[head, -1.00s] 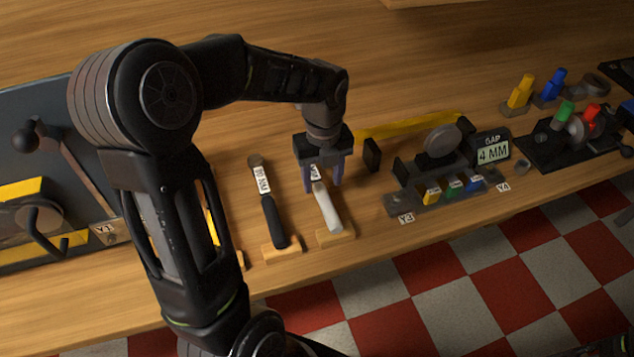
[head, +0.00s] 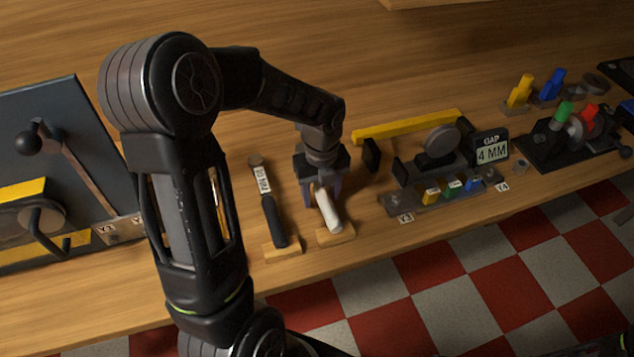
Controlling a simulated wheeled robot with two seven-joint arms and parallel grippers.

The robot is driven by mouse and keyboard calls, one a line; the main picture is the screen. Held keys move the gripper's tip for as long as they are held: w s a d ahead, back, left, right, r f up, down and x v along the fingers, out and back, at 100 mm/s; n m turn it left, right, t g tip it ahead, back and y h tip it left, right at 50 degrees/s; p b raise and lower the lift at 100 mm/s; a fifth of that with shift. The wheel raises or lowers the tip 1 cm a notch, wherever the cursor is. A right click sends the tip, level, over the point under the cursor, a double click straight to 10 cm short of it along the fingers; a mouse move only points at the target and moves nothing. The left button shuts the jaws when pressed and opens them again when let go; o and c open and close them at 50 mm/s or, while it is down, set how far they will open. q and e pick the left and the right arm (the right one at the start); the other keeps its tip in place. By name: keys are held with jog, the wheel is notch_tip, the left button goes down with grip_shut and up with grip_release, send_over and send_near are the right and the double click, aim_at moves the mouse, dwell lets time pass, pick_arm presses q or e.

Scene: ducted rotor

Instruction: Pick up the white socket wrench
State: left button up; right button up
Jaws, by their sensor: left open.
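The white socket wrench (head: 328,212) lies on the wooden bench with its handle end on a small wooden block (head: 337,236). My left gripper (head: 321,196) points down over the wrench, low near the bench, with its fingers open on either side of the handle's upper part. The wrench's head end is hidden under the gripper. I cannot tell whether the fingers touch it. My right gripper is not in view.
A black-handled wrench (head: 274,220) with a white label lies close to the left. To the right stand a yellow bar (head: 407,126), a fixture with a gap display (head: 491,150) and coloured pegs. Bare bench lies behind.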

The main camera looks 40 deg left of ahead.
pick_arm(q)
grip_shut()
dwell(0.6)
